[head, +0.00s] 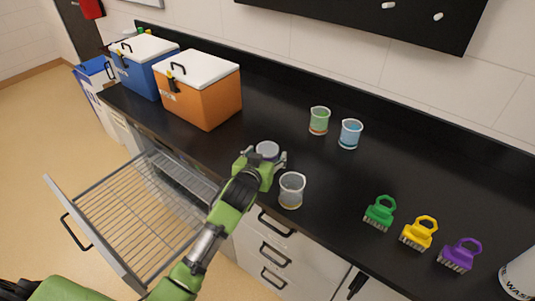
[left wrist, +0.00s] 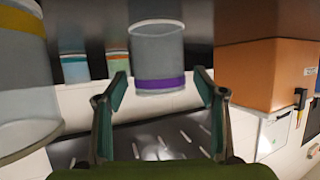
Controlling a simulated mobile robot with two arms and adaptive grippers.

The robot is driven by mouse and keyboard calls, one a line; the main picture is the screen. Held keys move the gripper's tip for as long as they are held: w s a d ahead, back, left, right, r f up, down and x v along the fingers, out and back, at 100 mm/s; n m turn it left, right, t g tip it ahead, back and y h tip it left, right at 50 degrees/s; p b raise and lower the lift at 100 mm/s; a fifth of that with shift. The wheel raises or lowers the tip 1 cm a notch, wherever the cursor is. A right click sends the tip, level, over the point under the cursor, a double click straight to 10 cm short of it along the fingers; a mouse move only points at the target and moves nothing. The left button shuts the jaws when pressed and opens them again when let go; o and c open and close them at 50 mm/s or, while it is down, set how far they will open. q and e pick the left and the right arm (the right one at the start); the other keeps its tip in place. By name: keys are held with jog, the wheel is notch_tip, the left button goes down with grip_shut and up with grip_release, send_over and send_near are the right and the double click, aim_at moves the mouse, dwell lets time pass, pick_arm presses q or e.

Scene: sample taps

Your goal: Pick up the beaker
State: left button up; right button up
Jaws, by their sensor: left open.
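A clear grey beaker (head: 267,150) stands on the black counter, its lower part hidden by my left gripper (head: 263,160). In the left wrist view, which is upside down, this beaker (left wrist: 157,55) has a purple band and lines up between the open fingers (left wrist: 160,78); no finger clearly touches it. A second clear beaker (head: 291,190) stands close by, near the counter's front edge; it shows large at the left of the wrist view (left wrist: 25,85). A green beaker (head: 319,120) and a blue beaker (head: 350,134) stand farther back. My right gripper is out of view.
Orange (head: 205,98) and blue (head: 143,76) coolers stand at the counter's left. Green (head: 379,213), yellow (head: 419,233) and purple (head: 460,254) brushes lie at the right. An open drawer with a wire rack (head: 140,215) juts out below.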

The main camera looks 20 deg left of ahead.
pick_arm(q)
jog(key=shift+x, duration=1.05)
jog(key=shift+c, duration=0.3)
jog(key=c, duration=1.1)
jog(key=shift+r, duration=0.1)
